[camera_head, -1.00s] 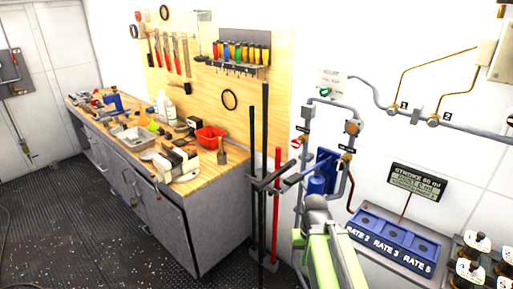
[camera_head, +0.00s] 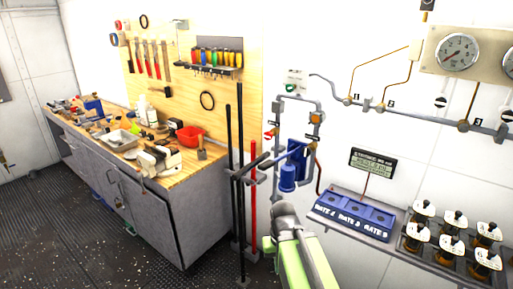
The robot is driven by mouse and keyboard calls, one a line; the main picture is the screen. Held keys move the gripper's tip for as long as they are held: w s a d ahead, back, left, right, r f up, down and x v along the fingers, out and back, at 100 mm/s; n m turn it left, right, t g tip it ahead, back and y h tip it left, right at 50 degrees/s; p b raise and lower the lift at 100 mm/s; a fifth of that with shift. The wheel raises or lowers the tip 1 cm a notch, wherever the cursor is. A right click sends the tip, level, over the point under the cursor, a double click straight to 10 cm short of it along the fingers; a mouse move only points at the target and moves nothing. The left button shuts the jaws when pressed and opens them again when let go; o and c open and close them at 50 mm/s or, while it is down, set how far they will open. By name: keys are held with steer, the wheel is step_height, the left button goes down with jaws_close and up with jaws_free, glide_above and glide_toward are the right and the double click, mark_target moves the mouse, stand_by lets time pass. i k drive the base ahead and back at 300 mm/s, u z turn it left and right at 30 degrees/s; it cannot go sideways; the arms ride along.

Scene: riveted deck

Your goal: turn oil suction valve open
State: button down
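A small sign with a green mark (camera_head: 296,80) is above. I cannot read which valve is the oil suction valve, nor whether it is open. My green and grey arm rises at the bottom centre, below the pipework. I cannot make out its gripper fingers.
A workbench (camera_head: 185,170) with tools and a red bin (camera_head: 190,136) stands left. Black and red bars (camera_head: 253,200) stand upright beside it. Dark floor is clear at left.

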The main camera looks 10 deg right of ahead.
mark_target(268, 136)
steer(key=u, duration=0.45)
steer(key=k, duration=0.15)
steer(key=z, duration=0.6)
steer(key=i, duration=0.65)
steer(key=u, duration=4.8)
steer(key=i, duration=0.1)
steer(key=z, duration=2.95)
steer(key=i, duration=0.4)
steer(key=u, duration=0.35)
steer(key=k, duration=0.85)
steer(key=z, duration=0.2)
steer(key=i, duration=0.45)
steer(key=u, duration=0.1)
